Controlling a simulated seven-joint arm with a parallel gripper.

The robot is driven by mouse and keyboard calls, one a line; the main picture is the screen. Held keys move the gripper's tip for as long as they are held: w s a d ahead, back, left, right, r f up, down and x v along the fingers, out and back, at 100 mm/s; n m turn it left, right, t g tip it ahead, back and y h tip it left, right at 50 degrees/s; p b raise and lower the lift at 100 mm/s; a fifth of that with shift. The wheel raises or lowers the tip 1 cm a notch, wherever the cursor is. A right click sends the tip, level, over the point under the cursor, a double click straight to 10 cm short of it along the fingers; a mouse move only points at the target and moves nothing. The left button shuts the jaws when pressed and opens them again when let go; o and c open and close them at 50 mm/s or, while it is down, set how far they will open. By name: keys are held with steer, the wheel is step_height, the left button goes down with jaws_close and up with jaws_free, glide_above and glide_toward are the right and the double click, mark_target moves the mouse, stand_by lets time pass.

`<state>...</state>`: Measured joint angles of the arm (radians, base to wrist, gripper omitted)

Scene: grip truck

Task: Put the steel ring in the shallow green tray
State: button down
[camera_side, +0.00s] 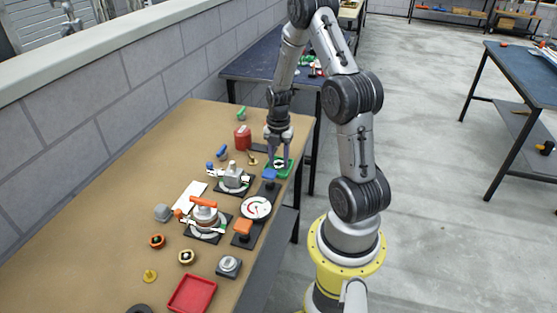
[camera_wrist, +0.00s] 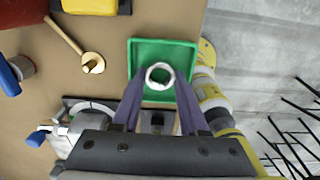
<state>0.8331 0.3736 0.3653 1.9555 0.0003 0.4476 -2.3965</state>
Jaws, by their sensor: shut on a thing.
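The shallow green tray (camera_side: 288,172) is at the table's right edge in the side view, below my gripper. In the wrist view the green tray (camera_wrist: 177,48) fills the middle. My gripper (camera_side: 279,162) points down over the tray and is shut on the steel ring. In the wrist view the pale steel ring (camera_wrist: 160,67) is at the tips of my gripper (camera_wrist: 160,86), within the tray's outline. I cannot tell whether the ring touches the tray floor.
A red canister (camera_side: 242,137) stands left of the gripper. A gauge with a white dial (camera_side: 256,208) and a valve with an orange handle (camera_side: 204,203) are nearer the camera. A red tray (camera_side: 192,294) lies at the front.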

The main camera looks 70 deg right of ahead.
steer(key=shift+f, duration=0.15)
steer(key=c, duration=0.7)
jaws_free()
step_height(320, 180, up, 12)
steer(key=w+a+r+m+t+h, duration=0.1)
steer(key=a+r+m+t, duration=0.1)
steer(key=a+r+m, duration=0.75)
steer(key=s+a+r+m+t, duration=0.1)
steer(key=s+a+m, duration=0.3)
steer(key=a, duration=0.4)
steer(key=s+a+r+m+t+y, duration=0.1)
steer(key=s+a+r+m+t, duration=0.1)
steer(key=a, duration=0.7)
steer(key=s+r+m, duration=0.1)
steer(key=s+m, duration=0.1)
steer(key=s, duration=0.1)
steer(key=shift+a+t, duration=0.25)
steer(key=shift+t, duration=0.05)
